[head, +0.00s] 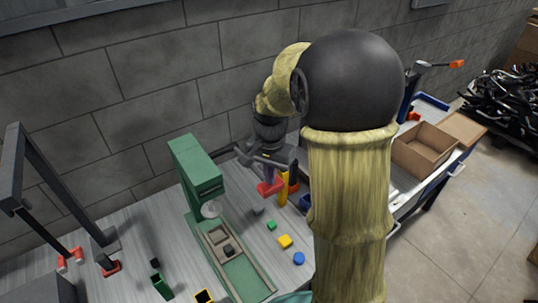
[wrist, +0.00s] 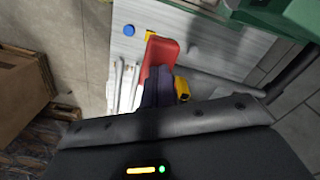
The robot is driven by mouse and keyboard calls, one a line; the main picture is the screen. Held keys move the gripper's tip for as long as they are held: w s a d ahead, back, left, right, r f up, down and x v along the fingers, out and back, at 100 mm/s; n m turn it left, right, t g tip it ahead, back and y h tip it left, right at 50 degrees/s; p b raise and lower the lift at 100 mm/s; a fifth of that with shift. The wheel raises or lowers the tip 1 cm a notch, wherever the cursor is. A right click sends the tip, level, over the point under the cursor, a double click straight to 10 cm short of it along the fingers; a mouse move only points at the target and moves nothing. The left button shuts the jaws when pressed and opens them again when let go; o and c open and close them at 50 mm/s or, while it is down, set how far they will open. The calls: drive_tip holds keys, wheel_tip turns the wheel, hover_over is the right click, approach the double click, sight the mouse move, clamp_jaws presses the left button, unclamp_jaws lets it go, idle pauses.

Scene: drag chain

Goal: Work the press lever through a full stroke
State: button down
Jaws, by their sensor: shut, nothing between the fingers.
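The green press (head: 196,170) stands on the bench left of my gripper, with a round pale ram over its green bed. Its dark lever (wrist: 225,86) runs from the press toward my fingers in the wrist view. The lever's joint is partly hidden.
Green, yellow and blue blocks (head: 285,241) lie on the bench right of the press. A yellow-handled item (head: 283,190) stands close to my gripper. A dark frame (head: 50,200) stands at the left. A cardboard box (head: 424,148) stands at the right.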

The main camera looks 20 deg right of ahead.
sight(270, 188)
drive_tip(key=shift+s+f+b, duration=0.1)
drive_tip(key=shift+f+b, duration=0.6)
drive_tip(key=shift+f, duration=0.55)
drive_tip(key=shift+f+b, duration=0.85)
drive_tip(key=shift+f, duration=0.55)
drive_tip(key=shift+w+f+b, duration=0.15)
drive_tip(key=shift+f+b, duration=0.3)
drive_tip(key=shift+f, duration=0.25)
drive_tip(key=shift+w+f+b, duration=0.15)
drive_tip(key=shift+f+b, duration=0.3)
drive_tip(key=shift+f, duration=0.35)
